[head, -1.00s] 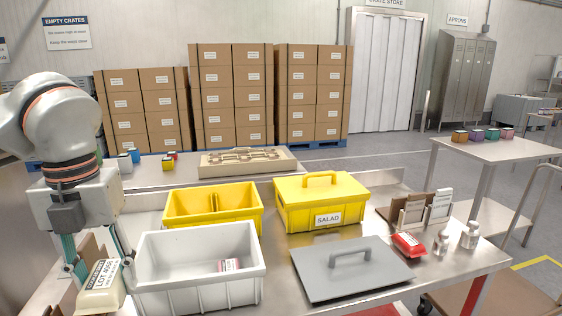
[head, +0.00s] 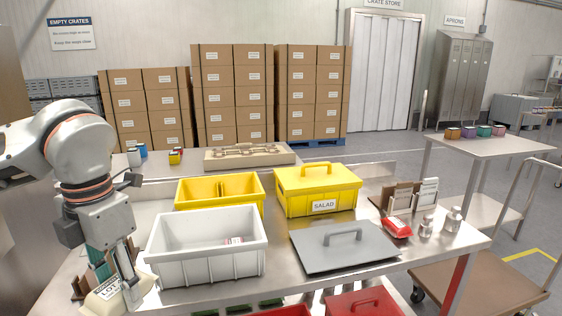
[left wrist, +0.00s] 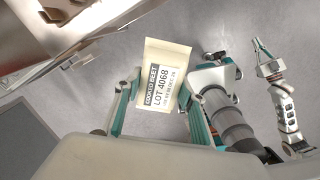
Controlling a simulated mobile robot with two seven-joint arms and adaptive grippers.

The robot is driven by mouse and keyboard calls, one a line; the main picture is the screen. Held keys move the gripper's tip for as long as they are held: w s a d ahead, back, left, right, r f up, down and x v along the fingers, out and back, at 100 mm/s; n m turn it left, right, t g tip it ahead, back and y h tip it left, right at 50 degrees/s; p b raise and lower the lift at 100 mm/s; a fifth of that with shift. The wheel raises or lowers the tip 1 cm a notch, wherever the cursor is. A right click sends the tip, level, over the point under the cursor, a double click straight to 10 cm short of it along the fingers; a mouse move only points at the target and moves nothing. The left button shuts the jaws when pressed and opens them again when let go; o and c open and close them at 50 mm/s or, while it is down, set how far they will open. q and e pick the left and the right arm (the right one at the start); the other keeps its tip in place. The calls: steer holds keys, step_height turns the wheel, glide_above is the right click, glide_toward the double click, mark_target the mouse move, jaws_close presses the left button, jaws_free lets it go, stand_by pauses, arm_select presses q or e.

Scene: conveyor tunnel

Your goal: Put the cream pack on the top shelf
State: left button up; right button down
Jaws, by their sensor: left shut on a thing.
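The cream pack (head: 104,300) has a label reading cooked beet, lot 4068. It is at the lower left of the head view, partly cut off by the picture edge and partly covered by my fingers. My left gripper (head: 116,284) is shut on it. The left wrist view shows the pack (left wrist: 164,72) between the two fingers (left wrist: 160,104), with grey floor behind it. Another gripper, which looks like my right one (left wrist: 268,66), is at the right of that view, empty as far as I can see; its opening is unclear. I cannot identify the top shelf.
A white crate (head: 200,268) with a small pack inside stands right of my left gripper. Yellow crates (head: 318,196), a grey lid (head: 345,250) and a red pack (head: 397,228) share the steel table. Red lids and green items are below its front edge. A trolley (head: 480,285) stands right.

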arm_select(q)
steer(key=shift+w+d+f+m, duration=0.1)
steer(key=shift+f+m, duration=0.4)
steer(key=shift+m, duration=0.6)
steer(key=m, duration=0.1)
steer(key=f+m, duration=0.1)
steer(key=m, duration=0.1)
steer(key=w+f+m, duration=0.1)
steer(key=m, duration=0.1)
steer(key=shift+d+f, duration=0.15)
steer(key=shift+f, duration=0.1)
steer(key=shift+f+m, duration=0.4)
steer(key=shift+m, duration=0.7)
step_height(320, 180, down, 10)
steer(key=w+d+m, duration=0.1)
steer(key=m, duration=2)
steer(key=shift+d+m, duration=0.3)
steer(key=shift+m, duration=0.1)
steer(key=shift+d, duration=0.1)
